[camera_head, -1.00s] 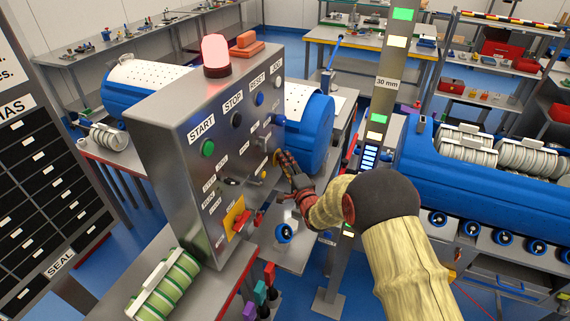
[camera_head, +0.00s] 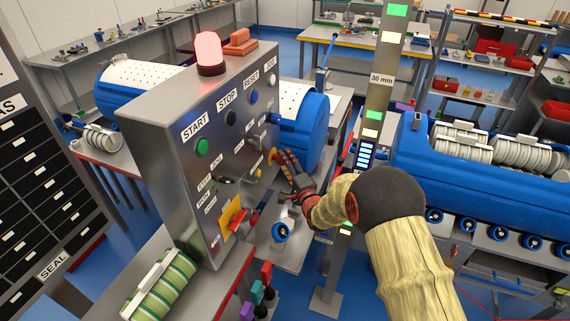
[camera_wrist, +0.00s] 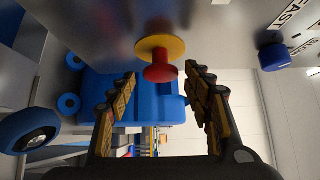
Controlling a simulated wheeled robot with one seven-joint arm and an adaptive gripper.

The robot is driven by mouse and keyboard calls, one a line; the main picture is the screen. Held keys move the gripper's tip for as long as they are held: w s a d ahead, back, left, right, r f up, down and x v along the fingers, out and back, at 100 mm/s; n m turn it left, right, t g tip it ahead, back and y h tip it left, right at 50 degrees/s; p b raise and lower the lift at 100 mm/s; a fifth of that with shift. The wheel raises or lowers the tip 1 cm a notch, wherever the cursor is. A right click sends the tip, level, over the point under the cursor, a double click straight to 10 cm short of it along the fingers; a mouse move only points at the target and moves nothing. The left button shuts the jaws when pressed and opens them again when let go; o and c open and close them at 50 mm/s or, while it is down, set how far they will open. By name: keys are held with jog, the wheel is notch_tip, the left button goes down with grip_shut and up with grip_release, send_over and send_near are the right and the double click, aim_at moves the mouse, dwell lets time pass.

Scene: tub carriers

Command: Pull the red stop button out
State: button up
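The red stop button (camera_wrist: 161,72) is a red mushroom knob on a yellow round base (camera_wrist: 160,46), sticking out from the grey panel in the wrist view. In the head view its yellow base and red knob (camera_head: 272,156) show small at the panel's right edge, partly hidden by my fingers. My gripper (camera_wrist: 161,76) is open, with one jointed finger on each side of the knob and visible gaps to both. In the head view my gripper (camera_head: 284,160) is beside the panel at the button. I cannot tell how deep the knob sits between the fingers.
The grey control panel (camera_head: 150,150) carries START, STOP and RESET buttons, and a red rotary switch (camera_head: 237,220) on a yellow plate lower down. A blue knob (camera_wrist: 273,57) is right of the button. A blue tub (camera_head: 309,130) stands behind the panel, and a grey post (camera_head: 378,90) to the right.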

jog(key=shift+s, duration=0.1)
jog(key=v, duration=1.2)
dwell(0.4)
